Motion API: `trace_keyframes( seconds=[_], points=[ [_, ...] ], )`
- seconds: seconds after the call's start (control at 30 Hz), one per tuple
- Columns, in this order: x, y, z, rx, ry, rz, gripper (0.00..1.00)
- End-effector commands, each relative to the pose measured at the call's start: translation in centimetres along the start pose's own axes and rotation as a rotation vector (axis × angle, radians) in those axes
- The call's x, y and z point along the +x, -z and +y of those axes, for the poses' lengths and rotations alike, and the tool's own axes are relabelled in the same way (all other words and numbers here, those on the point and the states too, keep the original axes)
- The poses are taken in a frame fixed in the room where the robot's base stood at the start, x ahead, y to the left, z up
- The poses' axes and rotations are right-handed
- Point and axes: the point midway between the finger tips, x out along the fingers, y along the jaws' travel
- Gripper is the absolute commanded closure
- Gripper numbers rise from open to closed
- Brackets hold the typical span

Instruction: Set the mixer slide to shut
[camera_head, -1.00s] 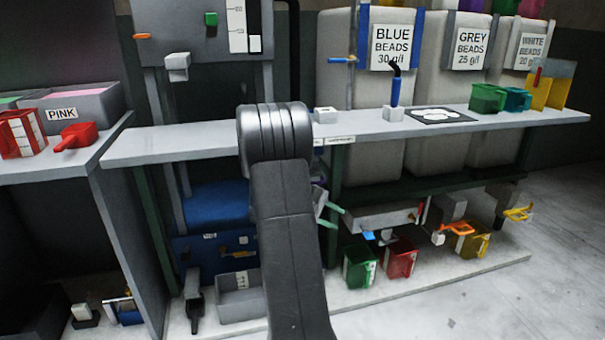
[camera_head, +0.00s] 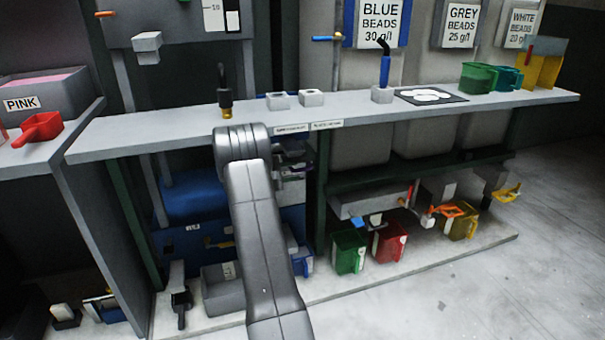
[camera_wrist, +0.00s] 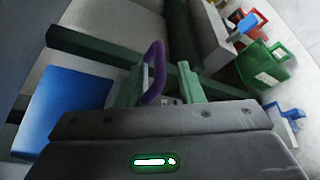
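In the wrist view, my gripper (camera_wrist: 162,88) has its two pale green fingers apart. A purple looped handle (camera_wrist: 154,72) shows between and just beyond them, closer to the left finger. I cannot tell whether it touches a finger, or whether it is the mixer slide. In the head view, purple and grey parts (camera_head: 296,160) show under the bench, beside my arm; my fingers are not clear there. A blue machine (camera_head: 185,245) stands under the bench, partly hidden by my arm. No slide marking is readable.
The grey bench (camera_head: 150,133) runs above this area, with a dark green post (camera_head: 321,175) at right. Green (camera_head: 348,252) and red (camera_head: 389,243) containers stand on the low shelf. A grey box (camera_head: 222,294) is at lower left. Open floor lies to the right.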

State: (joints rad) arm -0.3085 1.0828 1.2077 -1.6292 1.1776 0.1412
Motion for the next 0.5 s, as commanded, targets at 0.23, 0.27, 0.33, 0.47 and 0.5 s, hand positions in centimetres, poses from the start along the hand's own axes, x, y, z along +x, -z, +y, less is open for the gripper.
trace_keyframes(
  seconds=[0.23,0.27,0.33,0.47,0.5],
  points=[
    [4.0,0.0,-0.1,0.001,0.001,-0.001,0.66],
    [4.3,0.0,-0.1,0.001,0.001,-0.001,0.66],
    [4.7,0.0,0.0,0.002,0.001,0.0,0.66],
    [5.1,0.0,0.0,0.001,0.0,0.0,0.66],
    [5.1,0.0,0.0,0.001,0.0,0.0,0.66]
  ],
)
